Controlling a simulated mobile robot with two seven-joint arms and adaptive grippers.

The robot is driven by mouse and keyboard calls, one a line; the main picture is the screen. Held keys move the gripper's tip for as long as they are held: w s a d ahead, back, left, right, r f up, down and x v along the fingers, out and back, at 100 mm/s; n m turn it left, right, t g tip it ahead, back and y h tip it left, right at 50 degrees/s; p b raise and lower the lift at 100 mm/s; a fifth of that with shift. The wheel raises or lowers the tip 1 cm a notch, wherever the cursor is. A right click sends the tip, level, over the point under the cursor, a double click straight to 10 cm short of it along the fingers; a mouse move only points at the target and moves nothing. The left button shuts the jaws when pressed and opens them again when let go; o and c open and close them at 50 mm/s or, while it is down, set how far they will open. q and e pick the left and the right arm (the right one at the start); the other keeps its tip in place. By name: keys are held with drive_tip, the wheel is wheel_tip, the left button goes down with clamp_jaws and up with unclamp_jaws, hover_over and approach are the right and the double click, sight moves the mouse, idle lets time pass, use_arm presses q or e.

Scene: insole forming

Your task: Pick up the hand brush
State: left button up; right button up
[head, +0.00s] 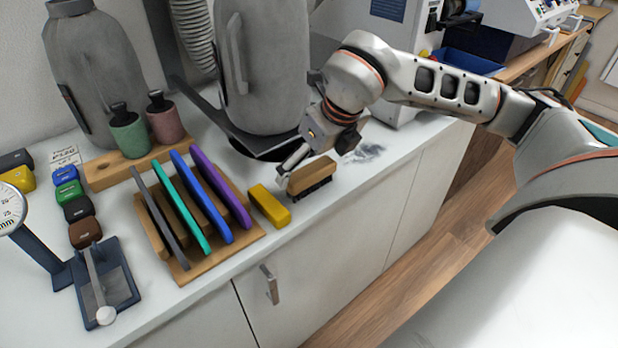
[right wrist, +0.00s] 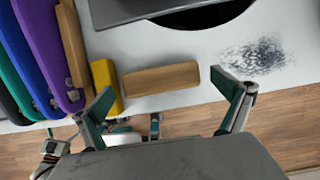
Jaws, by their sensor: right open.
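The hand brush (head: 312,174) has a tan wooden back and dark bristles. It lies on the white counter near the front edge, bristles down, just right of a yellow block (head: 269,205). The brush's wooden back (right wrist: 161,78) also shows in the right wrist view, beyond and between my fingertips. My right gripper (head: 296,160) is above and beside the brush in the head view. In the right wrist view my right gripper (right wrist: 163,85) has its two fingers spread wide with nothing between them. My left gripper does not show in the head view.
A wooden rack (head: 178,268) holds several coloured insole-shaped plates left of the yellow block. A grey canister machine (head: 262,70) stands behind the brush. A dark powdery smudge (head: 364,153) marks the counter to the right. The counter's front edge is close to the brush.

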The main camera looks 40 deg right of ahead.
sight(311, 169)
drive_tip(key=shift+x, duration=1.05)
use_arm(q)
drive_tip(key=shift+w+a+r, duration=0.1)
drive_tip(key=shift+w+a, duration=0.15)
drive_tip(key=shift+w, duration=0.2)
use_arm(e)
drive_tip(key=c, duration=1.2)
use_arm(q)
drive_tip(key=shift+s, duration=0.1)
use_arm(e)
drive_tip(key=shift+r, duration=0.1)
drive_tip(key=shift+r, duration=0.45)
use_arm(q)
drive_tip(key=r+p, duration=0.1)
drive_tip(key=p, duration=0.1)
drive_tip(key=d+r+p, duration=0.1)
drive_tip(key=p, duration=0.1)
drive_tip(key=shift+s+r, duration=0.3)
use_arm(e)
wheel_tip(311, 169, up, 19)
drive_tip(key=shift+r, duration=0.1)
drive_tip(key=shift+s, duration=0.1)
